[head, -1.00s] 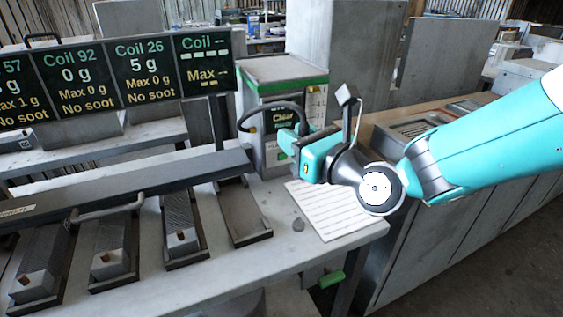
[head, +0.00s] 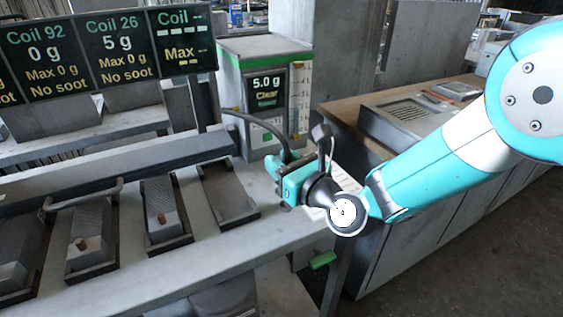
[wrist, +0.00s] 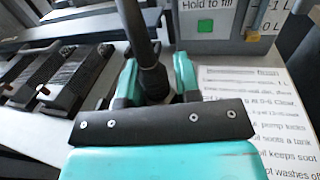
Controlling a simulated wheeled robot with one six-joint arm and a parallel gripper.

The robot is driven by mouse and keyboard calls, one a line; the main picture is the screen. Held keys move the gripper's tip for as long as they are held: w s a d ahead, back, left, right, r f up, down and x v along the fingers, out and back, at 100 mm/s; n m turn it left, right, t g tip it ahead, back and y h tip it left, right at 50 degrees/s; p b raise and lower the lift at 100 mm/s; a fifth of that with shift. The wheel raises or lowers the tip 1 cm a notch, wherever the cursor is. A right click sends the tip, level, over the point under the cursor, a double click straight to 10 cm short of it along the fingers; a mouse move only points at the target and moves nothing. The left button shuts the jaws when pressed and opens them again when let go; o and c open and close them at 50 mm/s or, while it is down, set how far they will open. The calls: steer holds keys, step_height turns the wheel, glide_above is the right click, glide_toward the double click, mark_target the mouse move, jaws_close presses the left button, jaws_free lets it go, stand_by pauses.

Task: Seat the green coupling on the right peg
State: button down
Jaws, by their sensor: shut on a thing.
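My gripper (head: 282,172) is at the bench's right end, in front of the green-topped machine. In the wrist view its teal fingers (wrist: 157,78) are shut on a black hose end (wrist: 153,80), and the hose (wrist: 136,22) runs up and away between them. In the head view the hose (head: 262,120) loops from the machine to my gripper. I cannot make out a green coupling on the hose end; the fingers and wrist hide part of it. A small green piece (head: 323,260) sits below the bench's front edge. I cannot clearly identify the right peg.
The machine (head: 270,60) shows "5.0 g" and "Clear". Coil blocks with brown knobs (head: 160,215) lie in trays on the bench, and one tray (head: 228,195) is empty. A printed sheet (wrist: 255,110) lies right of my gripper. A counter (head: 400,110) stands at the right.

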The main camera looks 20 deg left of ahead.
steer(key=shift+f+b, duration=0.9)
steer(key=shift+f, duration=0.5)
steer(key=c, duration=0.7)
jaws_free()
steer(key=shift+c, duration=0.2)
steer(key=b+v, duration=1.1)
steer(key=v, duration=0.6)
steer(key=shift+d+b, duration=0.2)
steer(key=shift+b, duration=0.15)
